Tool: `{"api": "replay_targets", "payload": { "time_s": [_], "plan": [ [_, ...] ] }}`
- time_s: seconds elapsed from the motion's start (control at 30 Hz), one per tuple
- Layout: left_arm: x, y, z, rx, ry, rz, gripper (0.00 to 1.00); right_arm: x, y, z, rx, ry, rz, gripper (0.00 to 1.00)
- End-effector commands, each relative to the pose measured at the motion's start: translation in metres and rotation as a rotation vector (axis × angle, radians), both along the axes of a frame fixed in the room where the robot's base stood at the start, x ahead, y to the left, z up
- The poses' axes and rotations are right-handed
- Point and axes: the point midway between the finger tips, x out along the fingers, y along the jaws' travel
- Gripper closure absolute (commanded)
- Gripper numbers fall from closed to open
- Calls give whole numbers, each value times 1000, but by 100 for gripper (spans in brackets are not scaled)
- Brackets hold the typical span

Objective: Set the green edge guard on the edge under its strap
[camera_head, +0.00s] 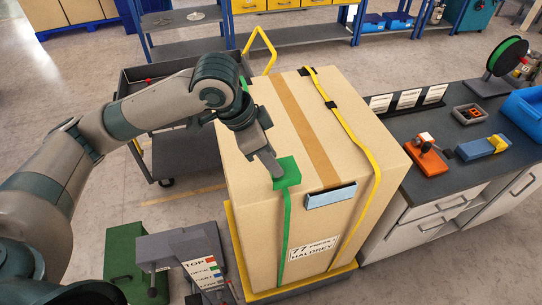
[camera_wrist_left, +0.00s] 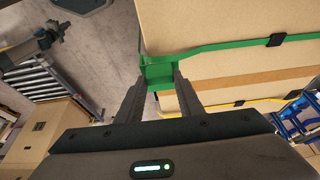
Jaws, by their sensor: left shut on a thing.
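A tall cardboard box (camera_head: 250,215) stands with a green strap (camera_head: 286,228) down its front face and a yellow strap (camera_head: 352,135) further right. The green edge guard (camera_head: 290,168) is at the front top edge, in line with the green strap. My left gripper (camera_head: 276,174) reaches down from the left and is shut on the guard. In the left wrist view the guard (camera_wrist_left: 157,72) sits between the two fingers (camera_wrist_left: 158,84), and the green strap (camera_wrist_left: 235,46) runs right from it. I cannot tell whether the strap lies over the guard. My right gripper is not in view.
A light blue piece (camera_head: 331,196) sits on the box's front edge, right of the guard. A workbench (camera_head: 440,188) with tools stands close on the right. A dark cart (camera_head: 185,152) is behind my left arm. A green case (camera_head: 127,268) and grey stand are front left.

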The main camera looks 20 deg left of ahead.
Motion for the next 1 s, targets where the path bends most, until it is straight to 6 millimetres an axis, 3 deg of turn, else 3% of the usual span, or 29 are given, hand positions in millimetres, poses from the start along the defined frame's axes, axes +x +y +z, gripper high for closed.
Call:
{"api": "replay_targets", "payload": {
  "time_s": [0.47, 1.0],
  "plan": [
    [0, 0, -30, 0, -2, -1, 88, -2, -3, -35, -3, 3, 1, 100],
    [0, 0, -63, 0, 0, 1, 88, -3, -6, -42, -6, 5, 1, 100]
  ]
}}
